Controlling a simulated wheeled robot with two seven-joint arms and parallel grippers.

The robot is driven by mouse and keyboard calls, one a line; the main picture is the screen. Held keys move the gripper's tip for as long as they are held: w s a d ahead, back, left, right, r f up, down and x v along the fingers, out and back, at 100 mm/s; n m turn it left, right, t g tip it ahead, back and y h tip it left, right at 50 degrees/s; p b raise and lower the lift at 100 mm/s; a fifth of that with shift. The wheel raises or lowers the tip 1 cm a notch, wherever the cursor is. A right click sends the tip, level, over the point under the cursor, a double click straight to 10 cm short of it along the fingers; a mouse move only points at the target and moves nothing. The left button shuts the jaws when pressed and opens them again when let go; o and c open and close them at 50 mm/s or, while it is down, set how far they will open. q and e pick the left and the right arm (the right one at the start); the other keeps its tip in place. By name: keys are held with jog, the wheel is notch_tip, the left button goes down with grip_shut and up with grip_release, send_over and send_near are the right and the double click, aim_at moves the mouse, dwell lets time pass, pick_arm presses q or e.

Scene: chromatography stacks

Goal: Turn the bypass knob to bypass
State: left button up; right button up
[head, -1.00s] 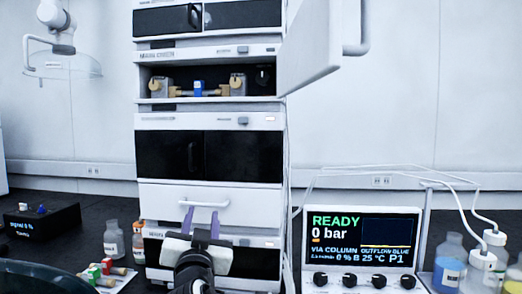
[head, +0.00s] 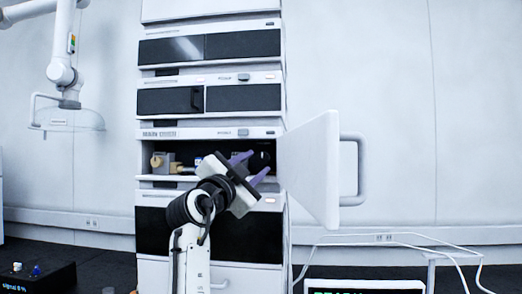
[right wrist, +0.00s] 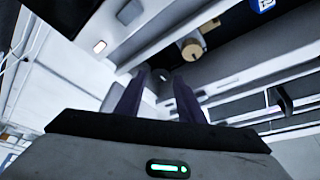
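A black knob (head: 262,160), which looks like the bypass knob, sits at the right end of the open compartment (head: 150,146) in the stack, in the head view. My right gripper (head: 250,166) is in front of the compartment's right part, its two purple fingers spread apart and pointing toward the knob. One finger is close to the knob, but I cannot tell whether it touches. In the right wrist view the fingers (right wrist: 158,85) are apart with nothing clearly between them. Which way the knob points is too dark to read. My left gripper is not in view.
The open white door (head: 312,170) with its handle stands just right of the compartment, beside my right gripper. A tan fitting (head: 157,161) sits at the compartment's left. A display (head: 365,287) is at the bottom edge. Closed modules lie above and below.

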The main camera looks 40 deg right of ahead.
aim_at(261, 160)
jog(key=p+x, duration=0.2)
jog(key=x, duration=0.2)
jog(key=shift+r, duration=0.15)
jog(key=shift+w+d, duration=0.15)
jog(key=shift+d, duration=0.15)
jog(key=shift+c, duration=0.3)
jog(key=c, duration=0.7)
